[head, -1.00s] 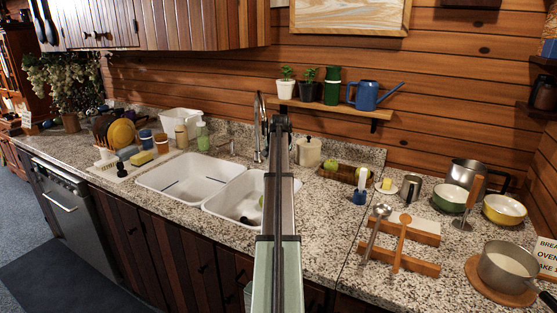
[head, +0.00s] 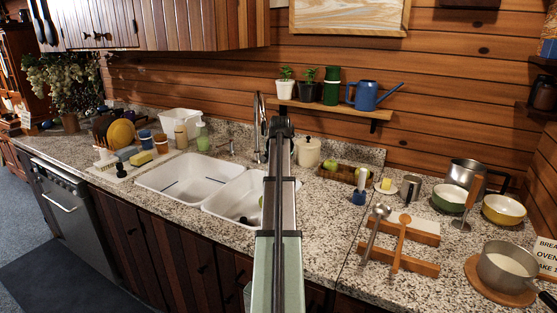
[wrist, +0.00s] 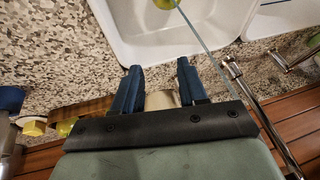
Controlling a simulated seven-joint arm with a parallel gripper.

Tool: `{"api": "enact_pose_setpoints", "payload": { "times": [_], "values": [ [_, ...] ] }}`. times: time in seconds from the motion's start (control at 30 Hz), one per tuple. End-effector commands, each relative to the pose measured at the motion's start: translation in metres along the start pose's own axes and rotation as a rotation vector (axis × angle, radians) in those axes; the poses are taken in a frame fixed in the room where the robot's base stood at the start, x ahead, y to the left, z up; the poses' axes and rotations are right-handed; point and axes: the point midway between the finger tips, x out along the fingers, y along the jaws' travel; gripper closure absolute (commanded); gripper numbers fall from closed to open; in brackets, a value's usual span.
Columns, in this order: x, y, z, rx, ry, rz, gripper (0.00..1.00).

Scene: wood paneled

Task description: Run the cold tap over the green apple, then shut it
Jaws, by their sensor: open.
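The green apple (wrist: 165,4) lies in the white sink's basin (wrist: 120,45), at the top edge of the wrist view. In the head view a bit of it (head: 261,202) shows in the right basin (head: 225,205) beside my arm. The chrome tap (wrist: 236,82) stands at the right in the wrist view; its tall neck (head: 257,120) shows in the head view. A thin pale stream (wrist: 205,34) runs from the spout to the apple. A chrome lever (wrist: 288,58) is at far right. My gripper (wrist: 158,72) is open and empty, over the counter near the tap; the head view hides its fingers.
A lidded cream jar (head: 307,153) and a wooden tray with a green apple (head: 331,164) stand right of the tap. A shelf (head: 330,107) with plants and a blue watering can (head: 367,96) hangs above. A wooden rack (head: 400,245) stands on the right counter.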

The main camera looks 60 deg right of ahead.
Motion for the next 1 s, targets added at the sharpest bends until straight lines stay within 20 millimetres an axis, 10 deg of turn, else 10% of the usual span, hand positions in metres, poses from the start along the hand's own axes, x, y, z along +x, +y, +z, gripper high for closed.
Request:
{"api": "enact_pose_setpoints", "payload": {
  "times": [0.67, 1.0],
  "values": [
    [-0.013, 0.018, 0.018, 0.008, 0.004, 0.003, 0.58],
    [-0.03, 0.007, -0.078, 0.045, 0.022, -0.01, 0.58]
  ]
}}
